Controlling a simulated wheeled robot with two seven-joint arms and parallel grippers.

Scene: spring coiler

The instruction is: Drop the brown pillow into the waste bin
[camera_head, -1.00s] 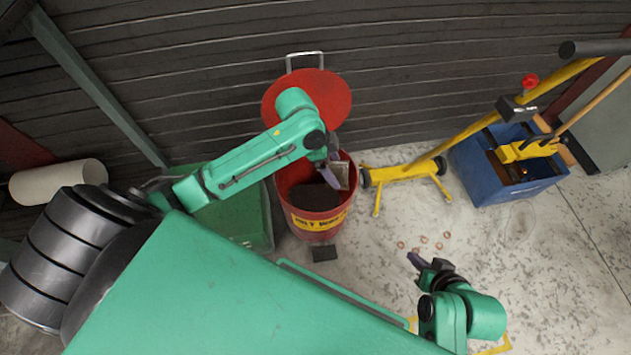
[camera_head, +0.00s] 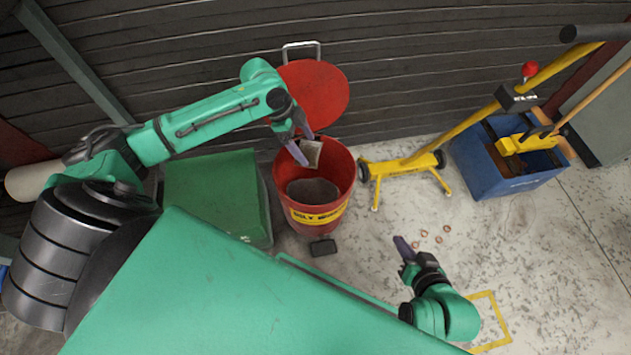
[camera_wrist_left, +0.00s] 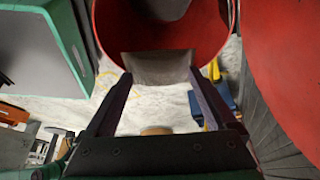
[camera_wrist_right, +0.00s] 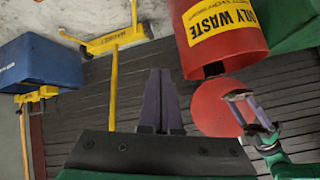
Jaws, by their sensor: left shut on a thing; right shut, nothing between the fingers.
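The brown pillow (camera_head: 313,152) looks like a small grey-brown square. My left gripper (camera_head: 303,147) is shut on it and holds it over the back part of the red waste bin (camera_head: 342,178). In the left wrist view the pillow (camera_wrist_left: 160,68) spans the two fingertips, in front of the bin's open mouth (camera_wrist_left: 108,35). The bin's round red lid (camera_head: 312,95) is raised at the back. A dark grey-brown surface (camera_head: 313,190) shows inside the bin; I cannot tell what it is. My right gripper (camera_head: 402,247) is shut and empty, low at the right, apart from the bin.
A green box (camera_head: 210,190) stands left of the bin. A yellow wheeled stand (camera_head: 405,168) is to its right, then a blue crate (camera_head: 485,178). Several small copper-coloured rings (camera_head: 422,234) lie on the floor. A corrugated wall is behind.

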